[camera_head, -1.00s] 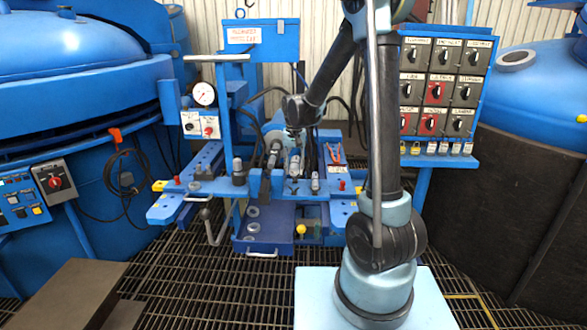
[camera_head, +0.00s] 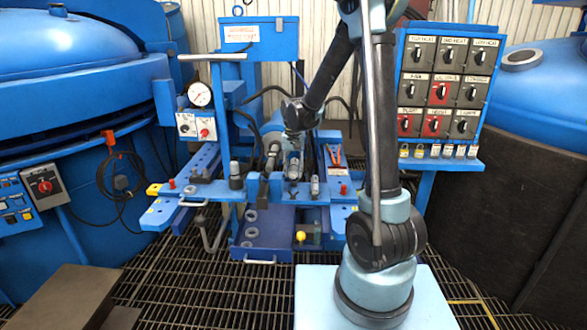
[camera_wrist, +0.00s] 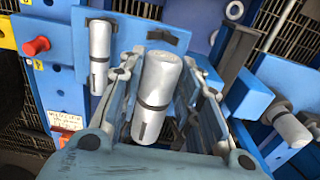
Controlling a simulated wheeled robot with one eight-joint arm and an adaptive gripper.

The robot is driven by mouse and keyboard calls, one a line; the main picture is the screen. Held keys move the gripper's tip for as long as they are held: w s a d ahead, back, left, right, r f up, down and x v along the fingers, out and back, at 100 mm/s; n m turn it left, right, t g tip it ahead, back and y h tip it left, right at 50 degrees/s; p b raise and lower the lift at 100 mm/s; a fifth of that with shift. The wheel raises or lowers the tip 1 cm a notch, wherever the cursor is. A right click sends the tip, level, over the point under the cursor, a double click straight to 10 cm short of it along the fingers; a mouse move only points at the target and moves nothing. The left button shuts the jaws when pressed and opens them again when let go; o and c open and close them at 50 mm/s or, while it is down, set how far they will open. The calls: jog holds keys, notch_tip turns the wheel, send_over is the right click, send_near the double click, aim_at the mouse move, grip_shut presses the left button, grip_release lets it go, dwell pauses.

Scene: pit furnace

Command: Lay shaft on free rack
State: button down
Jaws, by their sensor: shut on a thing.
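A grey metal shaft with a dark band (camera_wrist: 157,95) lies lengthwise between the fingers of my gripper (camera_wrist: 161,62) in the wrist view. My gripper is shut on it. In the head view my gripper (camera_head: 294,158) is over the blue rack bench (camera_head: 205,190), and the fingers partly hide the shaft. A second banded shaft (camera_wrist: 100,52) sits on a blue holder to the left in the wrist view. Another grey shaft (camera_wrist: 291,127) lies at the right. I cannot tell which rack place is free, or whether the held shaft touches a rest.
A red knob (camera_wrist: 36,46) stands at the left in the wrist view. Red-handled pliers (camera_head: 335,155) lie right of my gripper.

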jog(key=shift+f, duration=2.65)
jog(key=shift+s+f, duration=0.1)
jog(key=shift+f, duration=0.45)
jog(key=c, duration=1.1)
grip_release()
notch_tip(320, 180, up, 12)
